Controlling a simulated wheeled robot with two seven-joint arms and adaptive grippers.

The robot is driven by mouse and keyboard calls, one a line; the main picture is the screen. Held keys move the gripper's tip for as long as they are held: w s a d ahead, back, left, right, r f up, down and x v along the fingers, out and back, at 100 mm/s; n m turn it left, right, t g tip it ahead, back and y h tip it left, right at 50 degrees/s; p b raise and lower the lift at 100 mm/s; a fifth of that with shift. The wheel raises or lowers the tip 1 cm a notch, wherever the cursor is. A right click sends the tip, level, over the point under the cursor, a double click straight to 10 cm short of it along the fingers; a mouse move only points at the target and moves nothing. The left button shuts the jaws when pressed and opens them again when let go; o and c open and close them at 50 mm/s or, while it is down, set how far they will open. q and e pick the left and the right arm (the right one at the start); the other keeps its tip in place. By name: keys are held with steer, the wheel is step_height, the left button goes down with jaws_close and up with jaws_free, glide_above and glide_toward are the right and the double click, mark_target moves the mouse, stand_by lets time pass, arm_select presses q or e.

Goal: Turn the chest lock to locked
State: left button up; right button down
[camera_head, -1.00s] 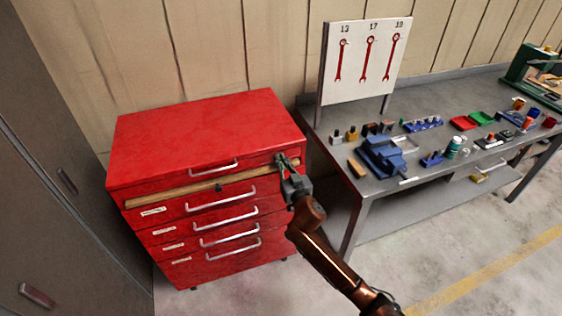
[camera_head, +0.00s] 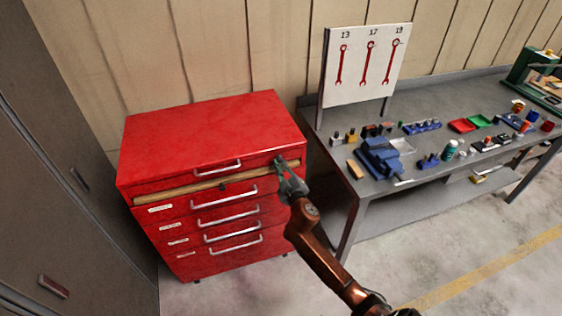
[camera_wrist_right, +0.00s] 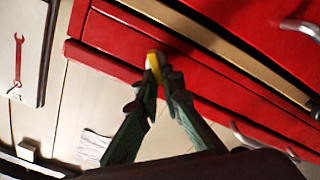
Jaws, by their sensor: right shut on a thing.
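The red tool chest (camera_head: 210,140) stands against the wall, with several drawers and silver handles. My right gripper (camera_head: 282,163) is at the upper right corner of the chest's front, near the end of the wooden strip (camera_head: 215,183). In the right wrist view the gripper (camera_wrist_right: 160,72) is shut on a small yellow-edged piece, the chest lock (camera_wrist_right: 154,60), at the red front. The fingers hide most of the lock, and I cannot tell its turn exactly. My left gripper is not in view.
A grey workbench (camera_head: 420,170) stands to the right with a blue vise (camera_head: 380,157), small parts and bins. A wrench board (camera_head: 366,65) stands at its back. A grey cabinet (camera_head: 60,180) is at the left. Floor in front is clear.

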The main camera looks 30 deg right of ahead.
steer(key=n, duration=0.3)
steer(key=n+p, duration=0.1)
steer(key=shift+a+f+n, duration=0.2)
steer(key=shift+f+n, duration=0.05)
steer(key=shift+n, duration=0.15)
steer(key=shift+a+f+n+p, duration=0.1)
steer(key=shift+f+n+p, duration=0.2)
steer(key=shift+n, duration=0.95)
steer(key=shift+f+n+p, duration=0.15)
steer(key=shift+n+p, duration=0.1)
steer(key=shift+n, duration=1)
steer(key=c, duration=2.1)
jaws_free()
steer(key=v, duration=1.2)
